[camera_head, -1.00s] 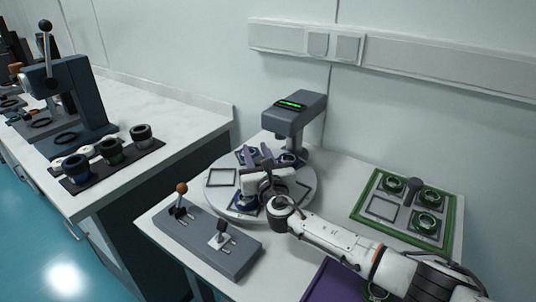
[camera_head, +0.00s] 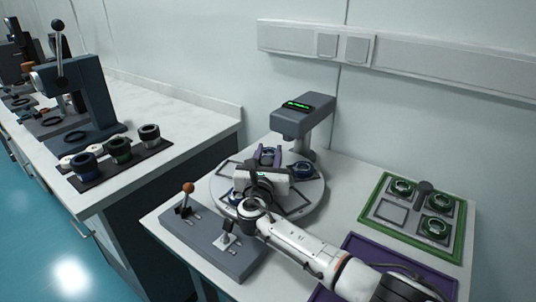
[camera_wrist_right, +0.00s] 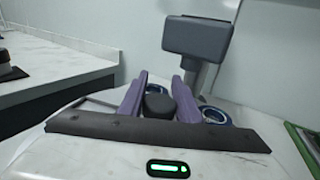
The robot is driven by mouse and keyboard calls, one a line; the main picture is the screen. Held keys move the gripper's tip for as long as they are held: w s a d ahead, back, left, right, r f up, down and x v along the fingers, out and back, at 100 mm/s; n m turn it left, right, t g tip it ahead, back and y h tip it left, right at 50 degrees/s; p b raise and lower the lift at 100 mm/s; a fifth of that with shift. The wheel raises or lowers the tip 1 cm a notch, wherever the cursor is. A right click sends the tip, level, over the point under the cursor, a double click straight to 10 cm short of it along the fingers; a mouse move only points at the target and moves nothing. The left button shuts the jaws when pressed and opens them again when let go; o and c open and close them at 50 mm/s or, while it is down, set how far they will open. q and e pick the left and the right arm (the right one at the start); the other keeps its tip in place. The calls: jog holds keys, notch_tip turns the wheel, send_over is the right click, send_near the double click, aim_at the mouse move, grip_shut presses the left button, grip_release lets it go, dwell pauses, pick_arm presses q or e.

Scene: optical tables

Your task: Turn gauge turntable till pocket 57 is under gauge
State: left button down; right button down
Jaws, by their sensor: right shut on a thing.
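The gauge turntable (camera_head: 318,207) is a round white disc on the near table. It has square-outlined pockets, and some hold blue-ringed parts (camera_head: 303,170). The gauge (camera_head: 304,117), a dark grey head with a lit green display, overhangs its back right. My right gripper (camera_head: 268,156) is over the middle of the disc. In the right wrist view its purple fingers are shut on a dark rounded knob (camera_wrist_right: 158,103), with the gauge (camera_wrist_right: 197,38) beyond. My gripper hides part of the disc. Pocket numbers are not readable. My left gripper is not in view.
A grey control box (camera_head: 215,243) with an orange-knobbed lever stands at the front left. A green-edged tray (camera_head: 458,232) with ringed parts lies at the right. A purple tray (camera_head: 375,243) lies under my right forearm. A second bench with a press stands at the left.

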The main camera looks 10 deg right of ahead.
aim_at(266, 165)
jog(key=shift+f, duration=0.1)
dwell(0.4)
jog(key=c, duration=1.3)
grip_release()
jog(key=shift+p+v, duration=0.6)
jog(key=shift+v, duration=3.2)
